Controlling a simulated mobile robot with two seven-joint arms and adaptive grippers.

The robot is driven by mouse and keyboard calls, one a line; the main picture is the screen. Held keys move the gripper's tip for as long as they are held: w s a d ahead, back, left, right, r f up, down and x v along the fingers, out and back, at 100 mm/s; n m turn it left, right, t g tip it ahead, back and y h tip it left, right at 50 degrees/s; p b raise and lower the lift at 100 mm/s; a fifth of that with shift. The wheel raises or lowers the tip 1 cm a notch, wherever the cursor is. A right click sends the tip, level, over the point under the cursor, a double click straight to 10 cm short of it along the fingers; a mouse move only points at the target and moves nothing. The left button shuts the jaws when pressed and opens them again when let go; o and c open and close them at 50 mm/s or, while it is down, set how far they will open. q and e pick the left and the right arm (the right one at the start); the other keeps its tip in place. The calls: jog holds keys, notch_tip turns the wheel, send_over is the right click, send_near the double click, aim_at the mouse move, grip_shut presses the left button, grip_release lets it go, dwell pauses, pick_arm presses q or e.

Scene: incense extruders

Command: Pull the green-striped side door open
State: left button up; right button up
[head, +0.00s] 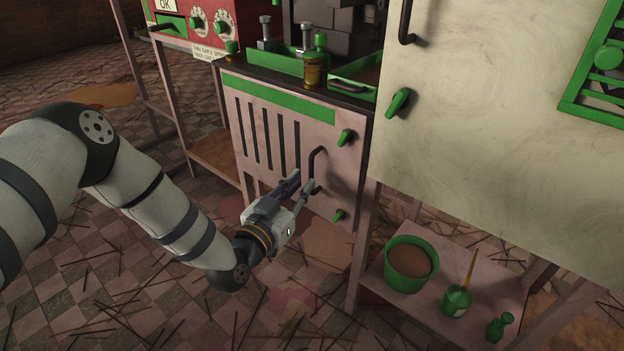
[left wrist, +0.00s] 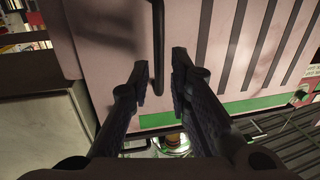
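The side door (head: 262,150) is a pale pink panel with dark vertical slots and a green stripe (head: 275,98) along its top. It looks shut. Its black bar handle (head: 314,165) is upright on the right part of the panel. My left gripper (head: 303,182) is at the handle's lower part. In the left wrist view its two fingers (left wrist: 161,72) are apart, with the handle (left wrist: 158,45) running between the fingertips. I cannot tell whether either finger touches it. My right gripper is in neither view.
Green latches (head: 346,137) (head: 339,215) sit above and below the handle. A large cream panel (head: 490,130) stands close at the right. A low shelf below it holds a green pot (head: 409,265) and small bottles. Sticks litter the checkered floor.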

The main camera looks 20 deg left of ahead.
aim_at(310, 175)
pick_arm(q)
jog(key=w, duration=0.3)
jog(key=w+d+b, duration=0.1)
jog(key=w, duration=0.1)
jog(key=shift+c, duration=0.5)
grip_shut()
